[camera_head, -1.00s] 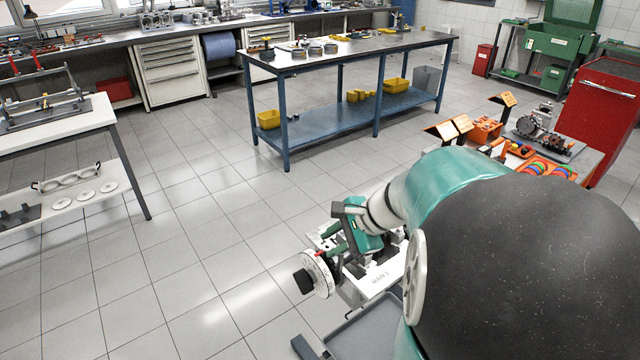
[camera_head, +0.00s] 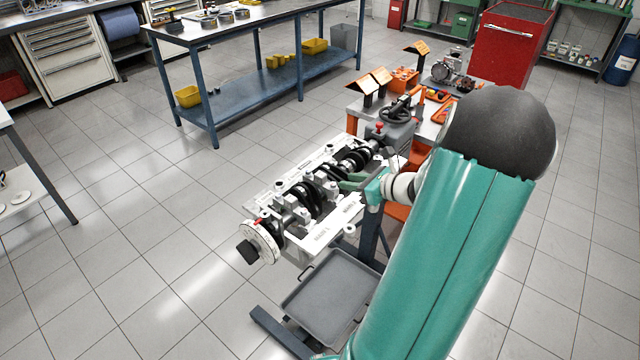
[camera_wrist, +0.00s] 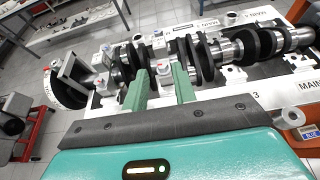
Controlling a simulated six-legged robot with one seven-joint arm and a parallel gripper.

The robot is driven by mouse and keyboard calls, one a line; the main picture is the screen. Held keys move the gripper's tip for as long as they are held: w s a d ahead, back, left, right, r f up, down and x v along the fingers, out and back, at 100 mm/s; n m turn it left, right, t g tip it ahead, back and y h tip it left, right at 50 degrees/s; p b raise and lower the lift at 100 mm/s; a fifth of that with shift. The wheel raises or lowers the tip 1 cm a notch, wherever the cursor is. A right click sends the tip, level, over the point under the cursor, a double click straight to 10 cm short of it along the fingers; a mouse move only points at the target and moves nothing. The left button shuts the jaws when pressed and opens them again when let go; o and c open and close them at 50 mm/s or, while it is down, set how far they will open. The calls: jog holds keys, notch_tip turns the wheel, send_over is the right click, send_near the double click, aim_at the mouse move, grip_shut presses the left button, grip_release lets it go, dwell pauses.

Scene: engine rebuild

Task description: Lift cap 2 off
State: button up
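A white engine block (camera_head: 335,222) with a dark crankshaft (camera_head: 311,196) lies on a stand, pulley end toward the lower left. Several pale bearing caps sit along the crankshaft. The second from the pulley end, apparently cap 2 (camera_wrist: 163,75), shows in the wrist view between and just beyond my green fingertips; its number is not readable. My gripper (camera_wrist: 161,72) has its fingers apart, low over the block. In the head view my gripper (camera_head: 352,182) reaches in from the right side, and the cap there is partly hidden. Contact with the cap cannot be told.
The pulley (camera_head: 262,243) projects at the block's near left end. A grey drip tray (camera_head: 335,300) lies below on the stand. A small bench (camera_head: 425,130) with orange holders stands behind, and a blue-legged workbench (camera_head: 255,100) at the back. Floor on the left is clear.

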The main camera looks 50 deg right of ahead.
aim_at(325, 179)
jog(key=x, duration=1.2)
jog(key=shift+d+f, duration=0.1)
jog(key=shift+f, duration=0.15)
grip_shut()
